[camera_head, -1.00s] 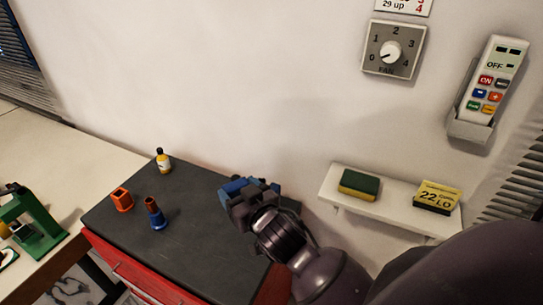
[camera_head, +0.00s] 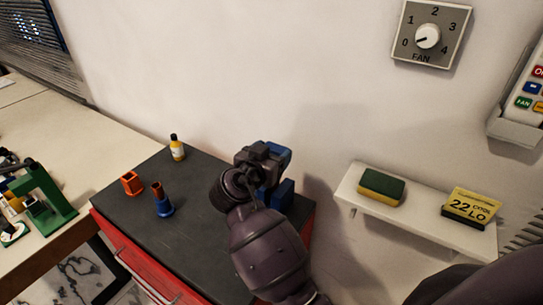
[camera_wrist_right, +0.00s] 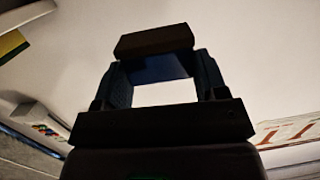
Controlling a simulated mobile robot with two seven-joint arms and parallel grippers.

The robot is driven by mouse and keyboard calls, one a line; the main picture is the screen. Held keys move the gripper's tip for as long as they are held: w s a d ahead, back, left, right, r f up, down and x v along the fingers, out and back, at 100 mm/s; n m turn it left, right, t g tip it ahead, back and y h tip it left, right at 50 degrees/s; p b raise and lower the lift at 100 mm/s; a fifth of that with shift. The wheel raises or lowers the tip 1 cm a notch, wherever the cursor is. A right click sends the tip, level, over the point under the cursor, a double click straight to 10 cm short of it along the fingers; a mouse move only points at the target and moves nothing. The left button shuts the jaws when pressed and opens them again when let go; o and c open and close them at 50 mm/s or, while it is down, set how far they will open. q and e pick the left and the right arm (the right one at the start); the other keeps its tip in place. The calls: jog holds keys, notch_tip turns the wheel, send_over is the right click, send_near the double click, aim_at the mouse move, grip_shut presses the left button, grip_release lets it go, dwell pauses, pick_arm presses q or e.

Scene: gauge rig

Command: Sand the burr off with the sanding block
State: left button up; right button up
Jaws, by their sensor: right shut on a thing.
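My right gripper (camera_head: 281,175) is raised over the right back part of the grey cabinet top, near the wall, with its blue fingers turned away from the camera. In the right wrist view it is shut on a dark brown block with a bluish face (camera_wrist_right: 155,41), which spans the two fingertips. This looks like the sanding block. In the head view the block is hidden or cannot be told from the blue fingers. I cannot make out the burr in either view. My left gripper is out of view.
A wall shelf (camera_head: 421,219) holds a green-yellow sponge (camera_head: 381,187) and a yellow-black block (camera_head: 471,208). A fan dial (camera_head: 429,37) is above.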

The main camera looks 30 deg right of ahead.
pick_arm(q)
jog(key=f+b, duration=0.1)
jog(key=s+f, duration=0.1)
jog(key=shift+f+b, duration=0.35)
jog(key=shift+b, duration=0.05)
pick_arm(e)
notch_tip(320, 180, down, 4)
jog(key=shift+r, duration=0.1)
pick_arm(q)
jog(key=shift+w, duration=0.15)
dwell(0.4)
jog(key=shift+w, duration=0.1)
pick_arm(e)
jog(key=shift+f, duration=0.2)
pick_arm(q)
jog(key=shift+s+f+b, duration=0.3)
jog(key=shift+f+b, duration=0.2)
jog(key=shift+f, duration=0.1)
pick_arm(e)
jog(key=shift+f, duration=0.4)
jog(key=shift+s+d, duration=0.1)
jog(key=shift+s, duration=0.05)
